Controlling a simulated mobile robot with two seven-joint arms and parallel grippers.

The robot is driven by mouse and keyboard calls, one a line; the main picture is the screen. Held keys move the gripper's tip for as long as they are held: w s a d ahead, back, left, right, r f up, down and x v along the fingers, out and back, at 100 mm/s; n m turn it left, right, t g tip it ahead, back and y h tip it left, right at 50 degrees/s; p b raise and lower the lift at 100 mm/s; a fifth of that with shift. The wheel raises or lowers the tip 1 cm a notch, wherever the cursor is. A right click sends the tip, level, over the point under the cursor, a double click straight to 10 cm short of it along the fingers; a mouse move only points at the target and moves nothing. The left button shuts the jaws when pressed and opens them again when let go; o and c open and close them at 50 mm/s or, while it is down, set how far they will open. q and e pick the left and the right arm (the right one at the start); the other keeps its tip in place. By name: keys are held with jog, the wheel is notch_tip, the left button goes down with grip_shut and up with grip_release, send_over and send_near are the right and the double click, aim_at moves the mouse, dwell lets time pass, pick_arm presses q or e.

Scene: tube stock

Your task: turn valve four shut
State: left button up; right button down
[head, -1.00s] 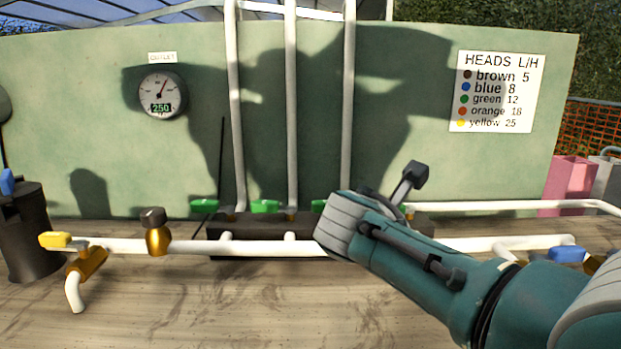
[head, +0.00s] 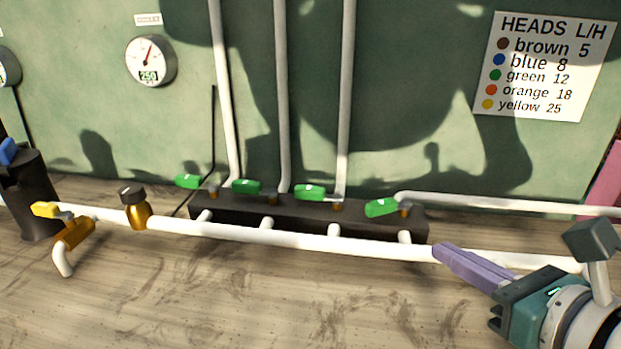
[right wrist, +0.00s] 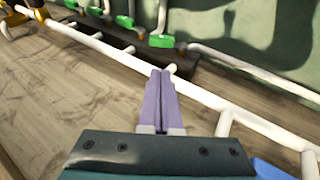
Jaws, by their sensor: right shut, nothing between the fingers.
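Several valves with green lever handles stand in a row on a dark manifold block (head: 310,213). I cannot read which one is number four. The rightmost green handle (head: 381,207) points left, like the others, and also shows in the right wrist view (right wrist: 161,41). Beside it are a third handle (head: 310,192), a second (head: 246,186) and the leftmost (head: 188,181). My right gripper (head: 440,250) has purple fingers, shut and empty. Its tips are at the white front pipe, right of and below the rightmost handle; contact is unclear. It also shows in the wrist view (right wrist: 160,74). My left gripper is out of view.
The white front pipe (head: 290,240) crosses the wooden bench. A yellow-handled valve (head: 46,209) and a brass fitting with a dark cap (head: 134,207) are at left. A gauge (head: 150,61) reads 250. A sign (head: 545,65) hangs on the green wall. The bench front is clear.

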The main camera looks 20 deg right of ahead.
send_near(383, 211)
jog(key=x, duration=0.5)
jog(key=shift+w+d+f, duration=0.1)
jog(key=shift+w, duration=0.65)
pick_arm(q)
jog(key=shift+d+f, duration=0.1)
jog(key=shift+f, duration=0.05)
pick_arm(e)
jog(key=shift+f, duration=0.1)
